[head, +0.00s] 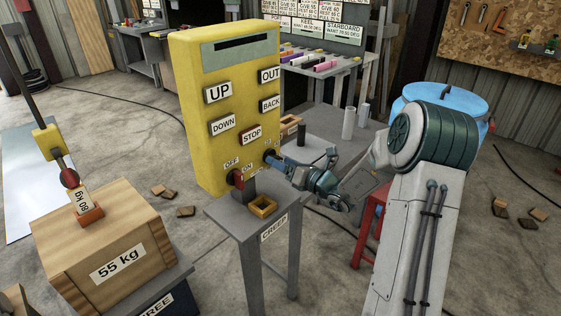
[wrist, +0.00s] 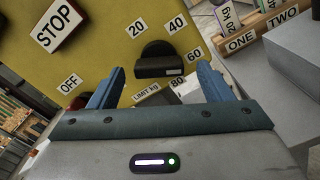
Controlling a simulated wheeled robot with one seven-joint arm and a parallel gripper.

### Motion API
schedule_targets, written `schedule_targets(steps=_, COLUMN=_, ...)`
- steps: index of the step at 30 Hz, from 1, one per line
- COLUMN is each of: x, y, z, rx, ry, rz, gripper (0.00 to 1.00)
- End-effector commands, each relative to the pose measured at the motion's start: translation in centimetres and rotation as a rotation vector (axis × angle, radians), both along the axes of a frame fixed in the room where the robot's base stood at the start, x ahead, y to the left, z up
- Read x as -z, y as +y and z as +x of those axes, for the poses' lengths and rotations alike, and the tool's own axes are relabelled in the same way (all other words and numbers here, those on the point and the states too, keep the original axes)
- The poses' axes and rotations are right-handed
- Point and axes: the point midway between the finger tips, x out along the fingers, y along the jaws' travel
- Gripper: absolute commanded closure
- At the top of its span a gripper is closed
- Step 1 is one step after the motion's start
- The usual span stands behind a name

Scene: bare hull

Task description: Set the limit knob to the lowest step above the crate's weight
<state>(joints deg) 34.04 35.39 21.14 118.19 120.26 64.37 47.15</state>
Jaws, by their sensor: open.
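The limit knob (wrist: 157,50) is dark and round with a bar-shaped grip, on the yellow panel (wrist: 110,45). Labels 20, 40, 60 and 80 run around its upper and right sides, with "LIMIT kg" below. I cannot tell which step it points at. My gripper (wrist: 158,76) is open in the wrist view, its blue fingers on either side of the knob's lower part, apparently not touching it. In the head view my gripper (head: 274,161) is at the panel's lower right and mostly hides the knob. The wooden crate (head: 75,262) is labelled 55 kg.
A red switch (head: 237,178) between OFF and ON is left of my gripper. UP, DOWN, STOP, OUT and BACK labels are above.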

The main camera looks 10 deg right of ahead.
Motion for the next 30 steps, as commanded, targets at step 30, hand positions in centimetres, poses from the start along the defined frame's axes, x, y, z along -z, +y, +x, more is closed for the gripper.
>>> schedule_targets(steps=30, x=0.0, y=-7.2, z=-9.5, rx=0.005, ry=-0.001, rz=0.001, gripper=0.27)
